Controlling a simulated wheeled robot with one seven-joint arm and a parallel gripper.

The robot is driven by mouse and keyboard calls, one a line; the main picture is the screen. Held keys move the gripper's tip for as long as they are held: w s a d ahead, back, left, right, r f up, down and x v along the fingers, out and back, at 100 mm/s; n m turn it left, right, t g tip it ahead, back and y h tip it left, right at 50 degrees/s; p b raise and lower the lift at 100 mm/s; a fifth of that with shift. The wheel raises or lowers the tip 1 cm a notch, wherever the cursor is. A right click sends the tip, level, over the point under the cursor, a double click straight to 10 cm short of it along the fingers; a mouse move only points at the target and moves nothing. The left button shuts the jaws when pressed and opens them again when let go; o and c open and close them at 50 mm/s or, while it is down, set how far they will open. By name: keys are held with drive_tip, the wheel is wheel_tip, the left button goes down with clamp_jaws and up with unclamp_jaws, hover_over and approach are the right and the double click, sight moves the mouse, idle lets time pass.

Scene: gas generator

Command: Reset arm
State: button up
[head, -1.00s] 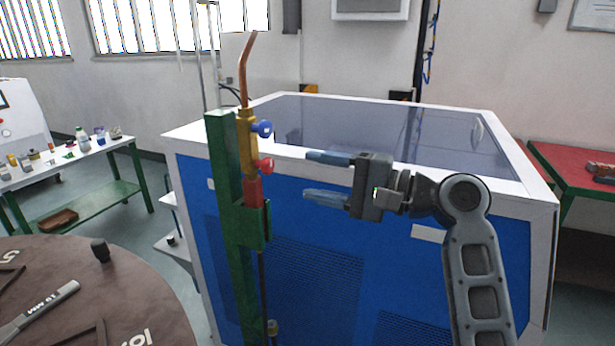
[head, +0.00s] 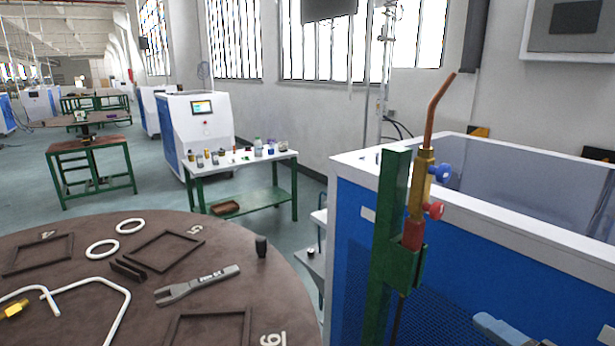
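One blue-grey finger of my gripper (head: 503,331) shows at the bottom edge, right of centre. The rest of my gripper and arm is outside the picture, so its opening cannot be seen. The finger is in front of the blue and white generator cabinet (head: 350,245), to the right of the torch stand. The torch (head: 424,175), with a copper tip, brass body, and blue and red knobs, stands upright in the green stand (head: 389,230).
A round brown table (head: 95,262) at the lower left holds a wrench (head: 197,286), square frames, white rings and bent white tubes. A green-legged bench (head: 245,165) with small bottles stands behind. Floor is open at the far left.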

drive_tip(key=s+a+f+n+g+h, duration=0.1)
drive_tip(key=s+f+n+h, duration=0.15)
drive_tip(key=s+f, duration=0.45)
drive_tip(key=s+a+f+n+h, duration=0.1)
drive_tip(key=s+f+n+h, duration=0.15)
drive_tip(key=s, duration=0.85)
drive_tip(key=s+a+r+n, duration=0.1)
drive_tip(key=s+r+n, duration=0.2)
drive_tip(key=s, duration=0.5)
drive_tip(key=s+a+r+n, duration=0.2)
drive_tip(key=s+n, duration=0.3)
drive_tip(key=s, duration=0.4)
drive_tip(key=shift+r+t, duration=0.3)
drive_tip(key=shift+r, duration=0.6)
drive_tip(key=shift+w, duration=0.1)
